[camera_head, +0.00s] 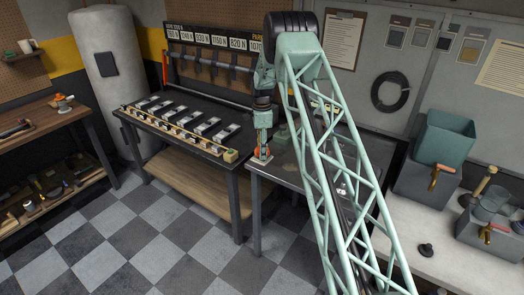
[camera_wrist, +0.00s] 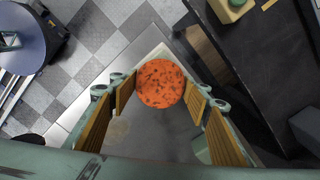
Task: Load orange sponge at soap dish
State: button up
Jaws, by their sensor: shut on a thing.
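The orange sponge (camera_wrist: 160,84) is round and dark-speckled. In the wrist view it sits between the ridged yellow pads of my gripper (camera_wrist: 161,92), which is shut on it. In the head view the sponge (camera_head: 262,152) shows at the lower end of my gripper (camera_head: 263,147), low over the front left corner of the grey metal table (camera_head: 290,176). A pale, flat-edged piece (camera_wrist: 158,52) shows just beyond the sponge in the wrist view, perhaps the soap dish. It is mostly hidden, and I cannot tell whether the sponge touches it.
A dark bench (camera_head: 180,125) with several small devices in a row stands left of the metal table. A yellowish block (camera_head: 231,156) sits at its near right corner. A teal bin (camera_head: 443,138) stands at the right. The checkered floor in front is clear.

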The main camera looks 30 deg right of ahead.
jog(key=shift+s+f+b, duration=0.1)
jog(key=shift+f+b, duration=0.35)
jog(key=shift+f, duration=0.15)
dwell(3.2)
jog(key=shift+r, duration=0.1)
jog(key=shift+r+p, duration=0.9)
jog(key=shift+r, duration=2.55)
jog(key=s+a+f+n+b, duration=0.6)
jog(key=s+a+n, duration=0.5)
jog(key=s+a, duration=0.2)
jog(key=s+a+f+n+b, duration=0.5)
jog(key=s+a+f+n, duration=0.3)
jog(key=s+a, duration=0.5)
jog(key=a+n, duration=0.1)
jog(key=n, duration=0.1)
jog(key=shift+a+n+b, duration=0.25)
jog(key=shift+n+b, duration=0.15)
